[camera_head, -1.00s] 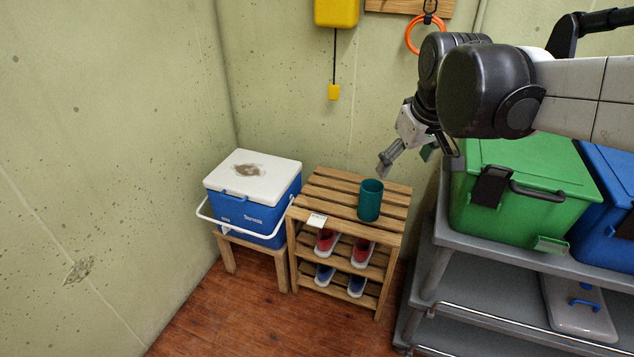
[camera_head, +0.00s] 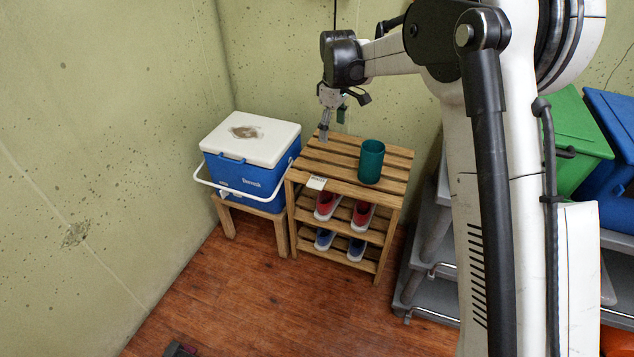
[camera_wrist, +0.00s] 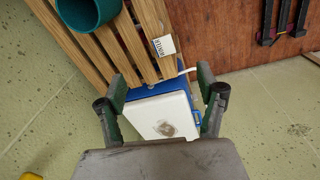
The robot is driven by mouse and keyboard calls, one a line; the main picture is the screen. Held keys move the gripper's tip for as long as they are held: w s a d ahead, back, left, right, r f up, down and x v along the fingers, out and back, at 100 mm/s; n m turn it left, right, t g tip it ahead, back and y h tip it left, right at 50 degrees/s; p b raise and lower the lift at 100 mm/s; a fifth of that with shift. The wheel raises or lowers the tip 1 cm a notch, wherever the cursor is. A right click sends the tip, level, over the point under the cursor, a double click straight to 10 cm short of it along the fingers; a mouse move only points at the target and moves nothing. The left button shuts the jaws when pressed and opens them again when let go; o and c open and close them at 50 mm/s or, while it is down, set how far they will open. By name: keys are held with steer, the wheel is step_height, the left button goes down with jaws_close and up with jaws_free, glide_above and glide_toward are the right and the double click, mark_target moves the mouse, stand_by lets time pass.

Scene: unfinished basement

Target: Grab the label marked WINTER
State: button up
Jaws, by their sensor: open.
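The label (camera_head: 316,183) is a small white card with dark print at the front left edge of the slatted wooden rack's (camera_head: 333,160) top. In the wrist view the label (camera_wrist: 164,45) shows dark lettering, too small to read surely. My gripper (camera_head: 325,138) hangs above the back left part of the rack, apart from the label. In the wrist view my gripper (camera_wrist: 160,84) has its two fingers spread wide with nothing between them; the label lies beyond the fingertips. A teal cup (camera_head: 371,161) stands upright on the rack, right of the label.
A blue and white cooler (camera_head: 247,150) sits on a low wooden stool left of the rack. Red and blue shoes (camera_head: 328,205) are on the lower shelves. Green (camera_head: 575,140) and blue bins stand on a grey cart at right. The floor in front is mostly clear.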

steer(key=w+a+f+n+g, duration=0.1)
steer(key=w+a+f, duration=0.1)
steer(key=f, duration=0.3)
steer(key=w+a+f+n, duration=0.1)
steer(key=w+a+f, duration=0.15)
steer(key=f, duration=0.35)
steer(key=b, duration=0.3)
glide_above(317, 182)
step_height(317, 182, down, 8)
steer(key=shift+f, duration=0.15)
steer(key=shift+w+f+b, duration=0.15)
steer(key=shift+f+b, duration=0.85)
steer(key=shift+f, duration=1.55)
steer(key=shift+f, duration=0.15)
steer(key=shift+c, duration=0.5)
steer(key=c, duration=0.9)
